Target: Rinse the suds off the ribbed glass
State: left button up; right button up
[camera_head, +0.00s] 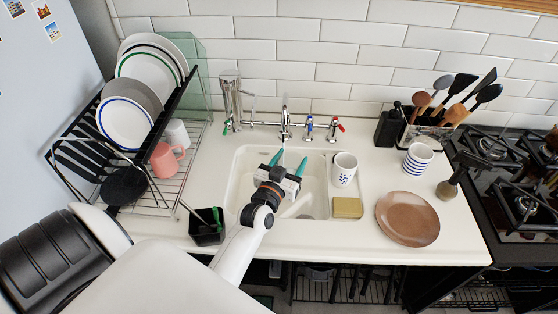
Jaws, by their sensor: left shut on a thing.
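My left gripper (288,162) reaches over the sink (240,180) from the lower left, with its two teal fingers set apart and pointing to the back wall. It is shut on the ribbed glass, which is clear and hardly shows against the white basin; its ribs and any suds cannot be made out. The fingers are just in front of and below the central chrome tap (285,125). I cannot tell whether water is running. My right gripper is not in view.
A patterned white cup (344,169) and a yellow sponge (347,207) are at the sink's right side. A brown plate (407,218) and striped bowls (417,159) stand further right. A dish rack (190,148) is left, with a black caddy (205,233) in front.

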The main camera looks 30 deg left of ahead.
pick_arm(q)
jog(key=shift+s+d+p, duration=0.3)
jog(key=shift+s+d, duration=0.2)
jog(key=shift+d, duration=0.35)
jog(key=shift+s+d+p, duration=0.3)
jog(key=shift+s+d, duration=0.15)
jog(key=shift+d, duration=0.4)
jog(key=shift+r, duration=0.1)
